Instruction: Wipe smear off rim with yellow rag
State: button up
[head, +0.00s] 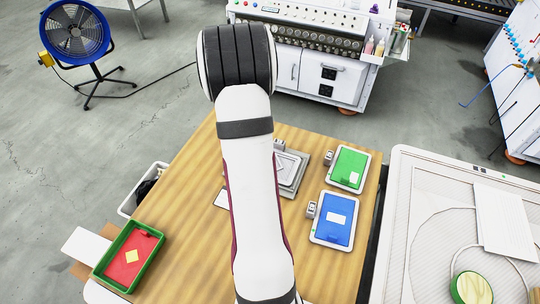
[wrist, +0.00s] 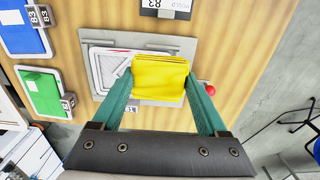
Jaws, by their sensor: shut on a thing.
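My gripper (wrist: 160,80) is shut on the folded yellow rag (wrist: 160,72), which sits between its two teal fingers in the wrist view. The rag is over a grey plate (wrist: 182,47) with a white-rimmed frame (wrist: 96,68) on it, and covers the frame's right part. I cannot tell whether the rag touches the rim. Faint reddish marks show near the frame's upper edge; a smear is hard to make out. In the head view my arm hides the gripper and rag; part of the grey plate (head: 301,173) shows right of it.
A green-topped frame (head: 349,168) and a blue-topped frame (head: 335,219) lie on the wooden table (head: 190,190) to the right. A green tray (head: 107,283) with a red inside and a yellow patch stands at front left. A red knob (wrist: 210,90) is beside the plate.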

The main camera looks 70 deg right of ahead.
jog(key=shift+f, duration=3.2)
jog(key=shift+s+f, duration=0.55)
jog(key=shift+f, duration=0.35)
jog(key=shift+c, duration=0.7)
jog(key=shift+s, duration=4.95)
jog(key=shift+w+r, duration=0.1)
jog(key=shift+w, duration=5.55)
jog(key=shift+s+r, duration=0.1)
jog(key=shift+r, duration=3.9)
